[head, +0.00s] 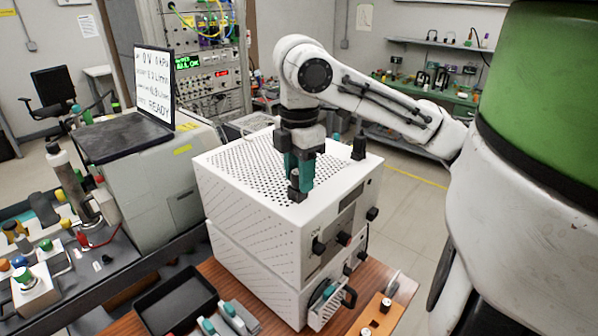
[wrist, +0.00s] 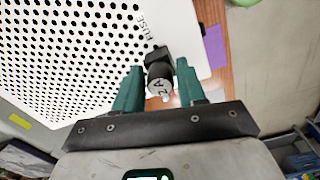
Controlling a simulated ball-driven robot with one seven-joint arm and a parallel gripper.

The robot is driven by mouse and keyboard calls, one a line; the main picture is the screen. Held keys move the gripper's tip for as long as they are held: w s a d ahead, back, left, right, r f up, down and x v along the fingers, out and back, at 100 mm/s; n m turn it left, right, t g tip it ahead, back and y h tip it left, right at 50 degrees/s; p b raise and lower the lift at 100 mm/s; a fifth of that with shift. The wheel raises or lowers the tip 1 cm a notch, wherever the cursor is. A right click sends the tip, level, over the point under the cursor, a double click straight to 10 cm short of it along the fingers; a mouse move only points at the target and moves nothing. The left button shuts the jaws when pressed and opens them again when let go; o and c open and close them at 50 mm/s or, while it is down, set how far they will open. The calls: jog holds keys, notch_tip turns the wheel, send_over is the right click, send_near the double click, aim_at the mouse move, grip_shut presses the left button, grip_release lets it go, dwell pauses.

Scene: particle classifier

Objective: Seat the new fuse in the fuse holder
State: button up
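A black holder with a silver end marked "2A" (wrist: 159,87) stands by the "FUSE" lettering on the white perforated instrument top, seen in the wrist view. I cannot tell fuse from holder there. My gripper (wrist: 160,72) has its two green fingers on either side of this piece, very close to it; contact is not clear. In the head view my gripper (head: 298,180) points down over the front part of the white instrument (head: 230,185). A black part shows between and below the fingers.
A black post (head: 358,148) stands on the instrument's right rear. Knobs stick out of its front. A black tray (head: 176,302) and a wooden block with two small cylinders (head: 377,318) lie on the wooden table. A monitor (head: 154,90) stands at left.

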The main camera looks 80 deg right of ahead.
jog(key=o, duration=0.3)
notch_tip(320, 180, up, 11)
jog(key=shift+f, duration=0.1)
dwell(0.5)
dwell(0.5)
